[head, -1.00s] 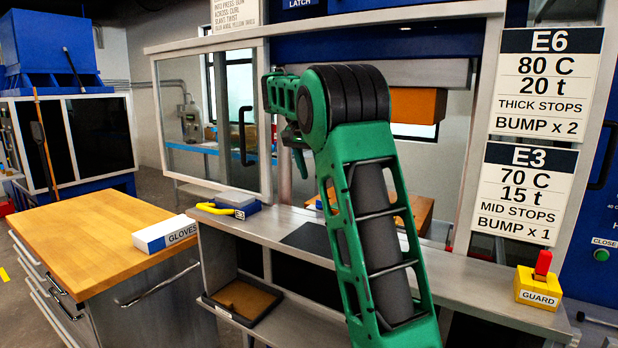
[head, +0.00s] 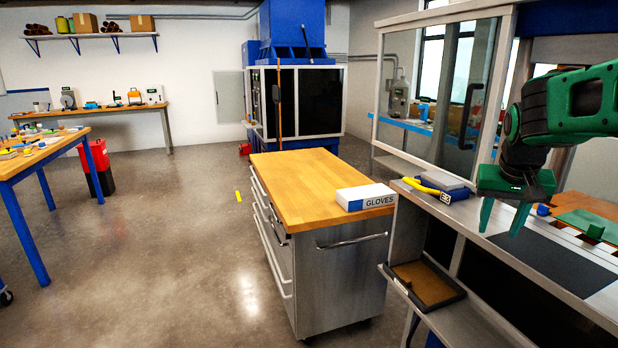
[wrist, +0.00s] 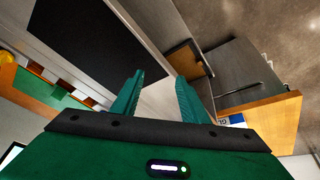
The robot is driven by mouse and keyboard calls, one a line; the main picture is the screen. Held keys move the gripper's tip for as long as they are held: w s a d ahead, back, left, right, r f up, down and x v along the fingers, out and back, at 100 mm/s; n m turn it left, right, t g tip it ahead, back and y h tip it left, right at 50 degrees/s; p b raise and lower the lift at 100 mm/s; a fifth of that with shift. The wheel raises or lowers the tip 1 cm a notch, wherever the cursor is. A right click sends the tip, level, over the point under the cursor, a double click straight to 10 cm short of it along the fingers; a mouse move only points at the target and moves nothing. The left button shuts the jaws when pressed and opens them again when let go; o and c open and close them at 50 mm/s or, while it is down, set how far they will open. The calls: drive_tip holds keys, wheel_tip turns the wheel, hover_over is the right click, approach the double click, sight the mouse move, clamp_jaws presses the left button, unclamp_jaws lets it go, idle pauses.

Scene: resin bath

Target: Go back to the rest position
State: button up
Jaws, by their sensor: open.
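My gripper (head: 502,218) is at the right of the head view, fingers pointing down above the grey bench ledge (head: 452,222). The jaws are open with nothing between them. In the wrist view, the two green fingers (wrist: 158,98) stand apart. The black mat (head: 555,258) on the ledge lies to the right of the fingers in the head view and at the upper left of the wrist view (wrist: 95,40).
A wooden-topped drawer cabinet (head: 290,185) bears a gloves box (head: 365,197). A yellow-handled tool (head: 425,187) lies on the ledge near my gripper. A brown-lined tray (head: 428,283) sits on the lower shelf.

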drive_tip(key=s+a+f+n+y, duration=0.2)
drive_tip(key=s+a+f+n, duration=0.3)
drive_tip(key=s+a+f, duration=0.5)
drive_tip(key=s+d+m+g, duration=0.2)
drive_tip(key=s+d+m, duration=0.1)
drive_tip(key=s, duration=0.6)
drive_tip(key=s+d+m+g, duration=0.1)
drive_tip(key=s+d+m, duration=0.2)
drive_tip(key=s, duration=0.7)
drive_tip(key=d, duration=0.2)
drive_tip(key=shift+s+d+f+g+y, duration=0.25)
drive_tip(key=shift+d+f+g+y, duration=0.05)
drive_tip(key=shift+g, duration=0.1)
